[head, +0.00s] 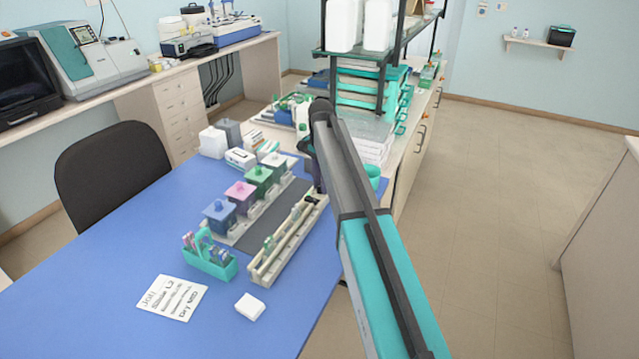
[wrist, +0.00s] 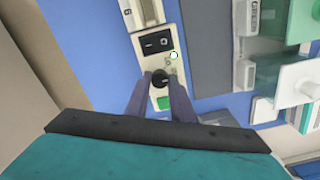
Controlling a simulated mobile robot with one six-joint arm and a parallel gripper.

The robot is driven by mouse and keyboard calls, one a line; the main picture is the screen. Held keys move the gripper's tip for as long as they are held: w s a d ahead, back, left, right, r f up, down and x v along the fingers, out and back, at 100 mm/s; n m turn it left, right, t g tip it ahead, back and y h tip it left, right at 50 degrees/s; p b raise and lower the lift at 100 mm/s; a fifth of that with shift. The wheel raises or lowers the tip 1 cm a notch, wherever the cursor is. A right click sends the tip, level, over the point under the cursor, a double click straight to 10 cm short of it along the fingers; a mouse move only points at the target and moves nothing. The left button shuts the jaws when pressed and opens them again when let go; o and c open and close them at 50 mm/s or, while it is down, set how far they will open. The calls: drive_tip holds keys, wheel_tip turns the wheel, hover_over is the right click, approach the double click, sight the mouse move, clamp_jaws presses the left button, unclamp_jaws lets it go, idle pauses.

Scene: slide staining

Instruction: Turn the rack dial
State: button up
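My gripper (wrist: 161,80) points down at the panel in the wrist view. Its two dark fingers are apart, one on each side of the dial, and little gap shows between them and the knob. I cannot see clearly whether they touch it. In the head view the long beige rack (head: 287,243) lies on the blue mat. My gripper (head: 315,185) is at its far end, with the dial hidden.
Several lidded staining jars, including a blue one (head: 220,217) and a green one (head: 259,180), stand left of the rack. Shelving (head: 372,52) rises behind my arm.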

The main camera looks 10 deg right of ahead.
drive_tip(key=c, duration=0.4)
drive_tip(key=shift+a, duration=0.3)
clamp_jaws()
drive_tip(key=shift+d, duration=0.2)
drive_tip(key=shift+n, duration=0.4)
drive_tip(key=n, duration=0.3)
drive_tip(key=shift+w+r, duration=0.1)
drive_tip(key=n+p, duration=0.1)
drive_tip(key=n, duration=0.5)
